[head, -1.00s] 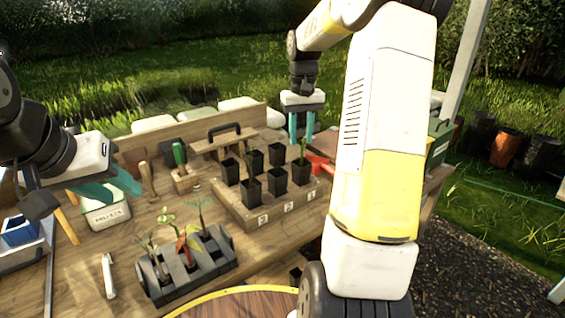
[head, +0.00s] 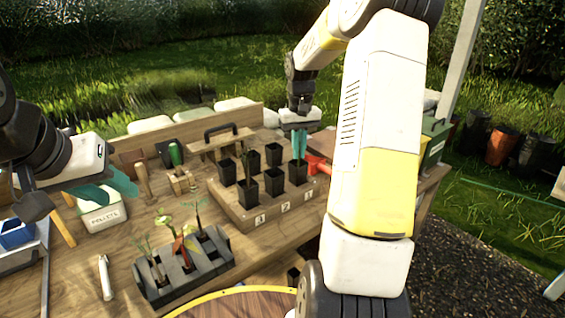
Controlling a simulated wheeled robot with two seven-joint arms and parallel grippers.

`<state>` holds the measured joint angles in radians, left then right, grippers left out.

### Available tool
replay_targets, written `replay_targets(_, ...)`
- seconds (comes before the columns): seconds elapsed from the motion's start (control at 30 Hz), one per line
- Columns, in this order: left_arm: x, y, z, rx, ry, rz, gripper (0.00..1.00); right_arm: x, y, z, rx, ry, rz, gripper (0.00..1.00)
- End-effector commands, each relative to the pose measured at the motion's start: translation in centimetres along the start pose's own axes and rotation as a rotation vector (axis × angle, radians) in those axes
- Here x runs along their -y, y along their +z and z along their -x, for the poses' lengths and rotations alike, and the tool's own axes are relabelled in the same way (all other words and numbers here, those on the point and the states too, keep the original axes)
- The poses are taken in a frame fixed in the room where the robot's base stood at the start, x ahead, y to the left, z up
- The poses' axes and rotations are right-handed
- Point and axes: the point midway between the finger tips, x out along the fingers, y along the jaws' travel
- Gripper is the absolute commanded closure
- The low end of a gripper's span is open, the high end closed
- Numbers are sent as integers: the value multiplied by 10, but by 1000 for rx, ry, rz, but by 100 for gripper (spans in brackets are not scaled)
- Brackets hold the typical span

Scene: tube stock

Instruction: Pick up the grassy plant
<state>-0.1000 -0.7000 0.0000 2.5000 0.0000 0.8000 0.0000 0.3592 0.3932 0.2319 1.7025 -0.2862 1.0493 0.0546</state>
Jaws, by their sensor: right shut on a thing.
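My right gripper (head: 299,146) points down over the back-right black pot of the wooden pot rack (head: 285,216). Its teal fingers are shut on a thin green seedling that stands in that pot (head: 298,173); the fingers hide most of it. A grey tray (head: 215,262) at the front holds three seedlings: a thin, wispy one (head: 147,250) at left, a broad-leaved one with red (head: 179,241) in the middle, and a narrow-leaved one (head: 200,216) at right. I cannot tell which plant is the grassy one. My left gripper (head: 112,190) is open and empty at the left.
Another thin seedling stands in a left pot (head: 248,190) of the rack. A red tool (head: 318,164) lies close beside my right gripper. A white pellet tub (head: 101,215) is below my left gripper. A green-handled tool (head: 176,154) stands at the back.

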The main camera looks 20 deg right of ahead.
Motion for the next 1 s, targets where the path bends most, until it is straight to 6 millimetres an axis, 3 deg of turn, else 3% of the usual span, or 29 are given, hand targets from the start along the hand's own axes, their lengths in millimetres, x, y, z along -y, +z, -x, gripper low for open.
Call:
replay_targets(0.27,0,0,0,0,0,0,64,0,-1,13,-3,1,0,100)
replay_targets(0.7,0,0,0,0,0,0,64,0,-1,91,-2,-1,0,100)
replay_targets(1.0,0,0,0,0,0,0,64,0,0,100,1,-1,0,100)
